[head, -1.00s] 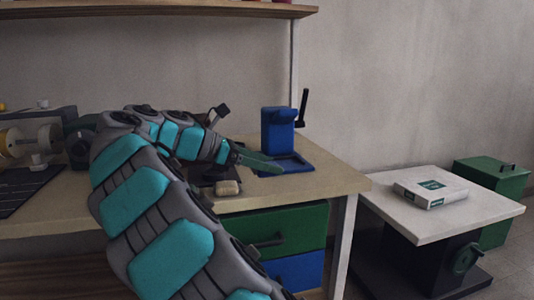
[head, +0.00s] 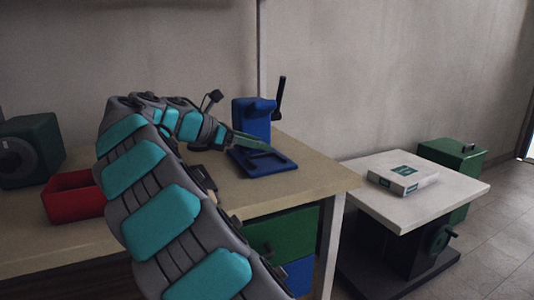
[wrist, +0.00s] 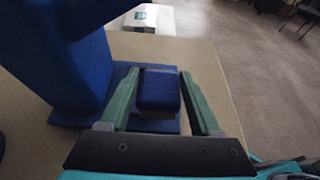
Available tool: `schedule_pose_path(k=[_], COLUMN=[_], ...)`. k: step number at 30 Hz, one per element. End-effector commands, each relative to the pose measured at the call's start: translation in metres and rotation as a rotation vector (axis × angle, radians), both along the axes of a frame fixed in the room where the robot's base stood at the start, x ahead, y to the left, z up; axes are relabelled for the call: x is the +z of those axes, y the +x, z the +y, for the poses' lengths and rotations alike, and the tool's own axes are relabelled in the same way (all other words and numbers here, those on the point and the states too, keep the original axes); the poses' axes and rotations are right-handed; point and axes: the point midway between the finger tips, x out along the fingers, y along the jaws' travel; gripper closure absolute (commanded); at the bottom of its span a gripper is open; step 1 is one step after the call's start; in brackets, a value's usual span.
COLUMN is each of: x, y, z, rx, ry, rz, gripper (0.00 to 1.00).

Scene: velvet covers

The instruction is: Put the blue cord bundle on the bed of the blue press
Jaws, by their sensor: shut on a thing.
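The blue press (head: 252,120) stands at the back right of the workbench, with a black lever on its right. Its flat blue bed (head: 275,167) reaches forward from the body. In the wrist view the press body (wrist: 85,70) is at the left and the bed (wrist: 75,115) lies below the fingers. My gripper (wrist: 158,75) has green fingers and is shut on a blue block-like bundle (wrist: 158,92), over the bed. I cannot tell whether the bundle touches the bed. In the head view my gripper (head: 258,140) is beside the press, and the bundle is not clearly seen there.
A red bin (head: 72,198) and a dark green machine (head: 30,150) are at the left of the workbench (head: 310,178). Right of it, past a gap, a white-topped table (head: 400,205) holds a white box (head: 403,180). A green cabinet (head: 455,155) stands behind.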

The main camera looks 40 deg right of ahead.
Motion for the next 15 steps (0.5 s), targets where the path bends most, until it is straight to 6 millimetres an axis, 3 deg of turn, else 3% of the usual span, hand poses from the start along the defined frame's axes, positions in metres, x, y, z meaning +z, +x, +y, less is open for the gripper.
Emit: schedule_pose_path(k=[3, 6, 11, 15], x=[-0.003, -0.004, -0.006, -0.022], y=[0.001, 0.003, 0.004, 0.004], z=[-0.025, -0.037, -0.043, -0.043], rx=[-0.005, -0.003, 0.000, -0.001], ry=[0.002, 0.002, 0.001, -0.001], rz=[0.000, 0.001, 0.000, 0.002], gripper=[0.97, 0.97, 0.97, 0.97])
